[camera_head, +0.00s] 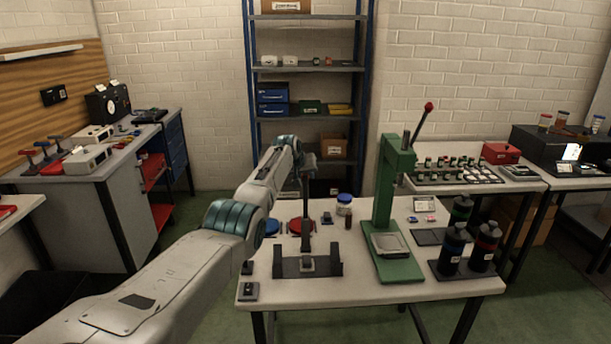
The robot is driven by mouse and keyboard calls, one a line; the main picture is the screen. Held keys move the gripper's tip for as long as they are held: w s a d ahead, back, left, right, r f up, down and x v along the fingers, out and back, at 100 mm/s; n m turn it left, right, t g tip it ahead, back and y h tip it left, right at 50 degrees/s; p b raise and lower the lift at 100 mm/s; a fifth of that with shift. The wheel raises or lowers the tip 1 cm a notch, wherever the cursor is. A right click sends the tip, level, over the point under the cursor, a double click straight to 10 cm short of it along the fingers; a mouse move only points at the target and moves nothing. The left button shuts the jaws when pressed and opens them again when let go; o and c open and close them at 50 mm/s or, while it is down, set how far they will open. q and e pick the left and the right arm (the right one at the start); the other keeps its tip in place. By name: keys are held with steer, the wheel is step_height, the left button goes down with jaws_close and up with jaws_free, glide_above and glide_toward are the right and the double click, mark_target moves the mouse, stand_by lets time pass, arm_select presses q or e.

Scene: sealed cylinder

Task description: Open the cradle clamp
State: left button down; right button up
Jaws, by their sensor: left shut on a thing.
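The cradle (328,268) is a dark, low bracket with raised ends, near the front of the table. A small grey block sits in its middle. A dark upright bar (307,220), apparently the clamp's lever, rises from the cradle's middle toward my left gripper. My left arm reaches in from the lower left, and my left gripper (307,168) points down at the bar's top, shut on it as far as I can see. The fingertips are small and dark, so the exact contact is hard to make out. My right gripper is not in view.
A green press (382,205) with a red-knobbed lever stands right of the cradle. Dark bottles (453,250) stand on a tray at the table's right. A red dish (300,226), a blue dish (271,227) and a blue-lidded jar (344,204) stand behind the cradle.

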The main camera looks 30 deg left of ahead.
arm_select(q)
steer(key=shift+s+a+f, duration=0.1)
steer(key=shift+f, duration=0.25)
steer(key=c, duration=1.2)
jaws_free()
steer(key=shift+a+f, duration=0.1)
steer(key=shift+c, duration=0.2)
steer(key=shift+w+a+f, duration=0.1)
steer(key=shift+w, duration=0.1)
steer(key=shift+s+r, duration=0.15)
steer(key=shift+r, duration=0.25)
steer(key=shift+v, duration=0.8)
steer(key=b+v, duration=0.2)
steer(key=v, duration=0.6)
steer(key=shift+s+b, duration=0.2)
steer(key=shift+b, duration=0.1)
steer(key=shift+r, duration=0.1)
